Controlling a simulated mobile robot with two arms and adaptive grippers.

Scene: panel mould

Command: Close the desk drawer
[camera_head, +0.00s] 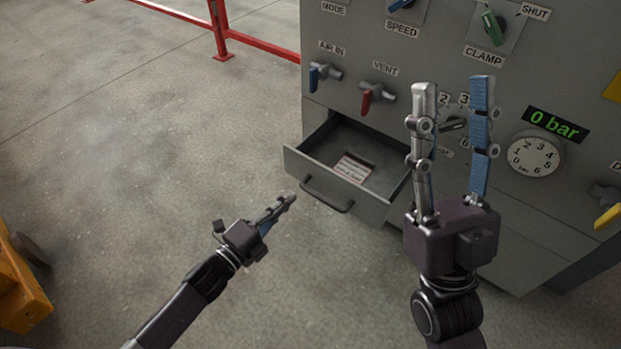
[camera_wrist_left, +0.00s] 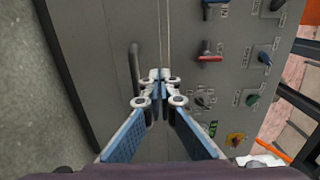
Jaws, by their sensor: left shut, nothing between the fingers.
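The grey desk drawer (camera_head: 345,195) is pulled out from the lower left of the grey panel cabinet. A white and red label (camera_head: 353,169) lies inside it. Its dark bar handle (camera_head: 327,196) is on the front face, and the handle also shows in the left wrist view (camera_wrist_left: 135,75). My left gripper (camera_head: 290,198) is shut and empty, just left of the drawer front in the head view, pointing toward it. I cannot tell whether it touches the front. My right gripper (camera_head: 453,82) is open and empty, upright before the panel, covering part of the drawer's right side.
The panel carries a blue air-in valve (camera_head: 318,77), a red vent valve (camera_head: 371,97), a green clamp knob (camera_head: 493,28) and a round gauge (camera_head: 534,155). A red rail (camera_head: 219,30) stands at the back left.

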